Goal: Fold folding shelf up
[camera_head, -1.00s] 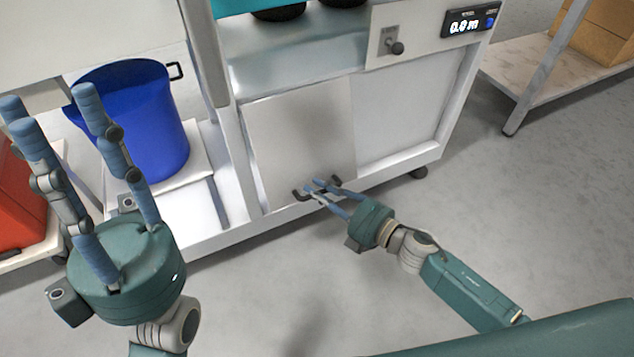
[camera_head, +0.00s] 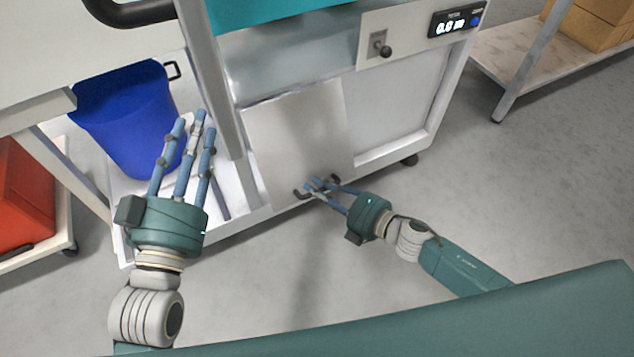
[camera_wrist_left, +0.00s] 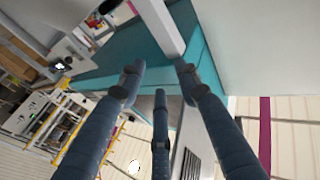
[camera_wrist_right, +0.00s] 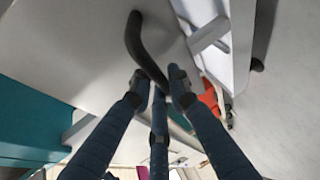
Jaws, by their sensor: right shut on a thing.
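The folding shelf (camera_head: 295,135) is a pale panel hanging down against the front of the white cart in the head view. A black bar handle (camera_head: 301,193) sits at its lower edge; the handle also shows curved in the right wrist view (camera_wrist_right: 143,45). My right gripper (camera_head: 317,184) is at this handle, its fingers shut on it. My left gripper (camera_head: 192,122) is raised at the left, in front of the blue bin. Its fingers are apart and empty, as the left wrist view (camera_wrist_left: 160,85) also shows.
A blue bin (camera_head: 130,125) stands on the cart's lower deck, and a red bin (camera_head: 25,190) is at far left. A knob (camera_head: 380,46) and a digital display (camera_head: 457,22) are on the cart's upper front. Open floor lies to the right.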

